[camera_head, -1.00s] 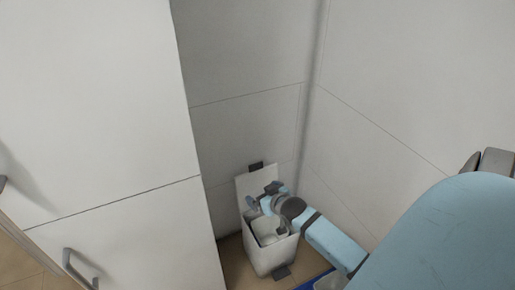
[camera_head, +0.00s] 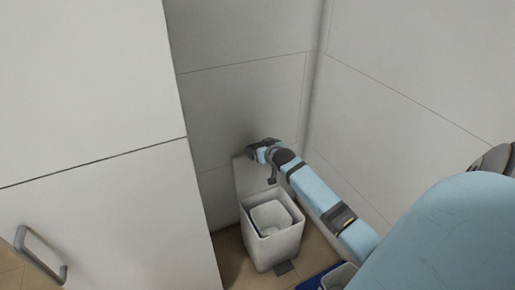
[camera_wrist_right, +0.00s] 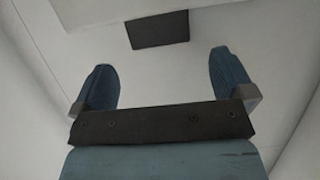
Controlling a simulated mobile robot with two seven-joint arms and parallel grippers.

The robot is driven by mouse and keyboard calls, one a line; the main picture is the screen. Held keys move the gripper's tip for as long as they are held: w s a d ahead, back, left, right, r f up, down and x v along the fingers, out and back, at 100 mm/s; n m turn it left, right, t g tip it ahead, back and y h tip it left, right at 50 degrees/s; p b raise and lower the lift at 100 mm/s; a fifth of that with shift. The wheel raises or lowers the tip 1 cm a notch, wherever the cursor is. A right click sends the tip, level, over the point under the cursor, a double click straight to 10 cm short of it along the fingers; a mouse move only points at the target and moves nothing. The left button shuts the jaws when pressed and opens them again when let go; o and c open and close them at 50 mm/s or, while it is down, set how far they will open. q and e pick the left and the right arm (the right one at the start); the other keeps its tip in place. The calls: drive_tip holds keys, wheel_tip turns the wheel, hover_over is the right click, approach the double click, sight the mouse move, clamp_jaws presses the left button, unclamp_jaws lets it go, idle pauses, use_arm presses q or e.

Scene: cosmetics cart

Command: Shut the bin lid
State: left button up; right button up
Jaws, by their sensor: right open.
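The white bin (camera_head: 282,247) stands on the floor in the corner, with a smaller white liner (camera_head: 271,217) inside. Its white lid (camera_head: 244,180) is open and stands upright at the back of the bin, near the wall. My right gripper (camera_head: 260,160) is at the upper part of the lid, above the bin's opening, and hides part of it. In the right wrist view its two fingers (camera_wrist_right: 163,70) are spread with nothing between them. A dark tab (camera_wrist_right: 158,28) shows on a pale surface beyond the fingertips. Whether the gripper touches the lid I cannot tell. My left gripper is out of view.
A white cabinet (camera_head: 95,120) with a grey handle (camera_head: 40,253) stands close on the left. Pale walls close in behind and on the right. A blue object (camera_head: 318,280) lies right of the bin.

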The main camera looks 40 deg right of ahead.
sight(256, 144)
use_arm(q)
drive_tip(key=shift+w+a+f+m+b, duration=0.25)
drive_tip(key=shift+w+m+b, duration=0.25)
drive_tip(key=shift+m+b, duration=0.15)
use_arm(e)
drive_tip(key=shift+x, duration=2.15)
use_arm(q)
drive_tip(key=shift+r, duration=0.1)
use_arm(e)
drive_tip(key=shift+c, duration=0.5)
